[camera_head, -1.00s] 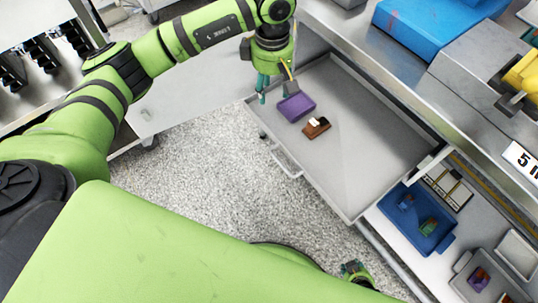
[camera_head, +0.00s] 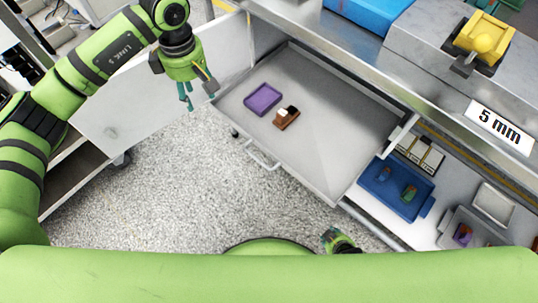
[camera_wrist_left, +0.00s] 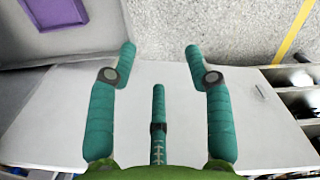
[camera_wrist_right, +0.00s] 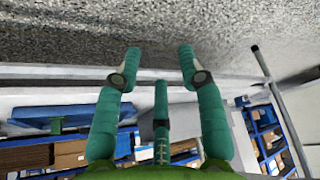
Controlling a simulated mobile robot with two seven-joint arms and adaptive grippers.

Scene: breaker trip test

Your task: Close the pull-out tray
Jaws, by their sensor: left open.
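The grey pull-out tray (camera_head: 345,125) stands pulled out from under the steel bench, with a bar handle (camera_head: 262,158) on its front edge. A purple dish (camera_head: 262,99) and a small brown block with a white part (camera_head: 286,117) are in it. My left gripper (camera_head: 200,99) is open and empty, beside the tray's left corner in the head view, apart from the handle. In the left wrist view, its fingers (camera_wrist_left: 160,52) are spread, with the tray and purple dish (camera_wrist_left: 56,14) at upper left. My right gripper (camera_head: 340,240) is low in front of the tray; its fingers (camera_wrist_right: 160,55) are spread and empty.
An open white cabinet door (camera_head: 150,105) stands left of the tray. Right of it, a lower shelf holds a blue bin (camera_head: 398,205) and a grey bin (camera_head: 450,240). Speckled floor (camera_head: 190,190) in front is clear.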

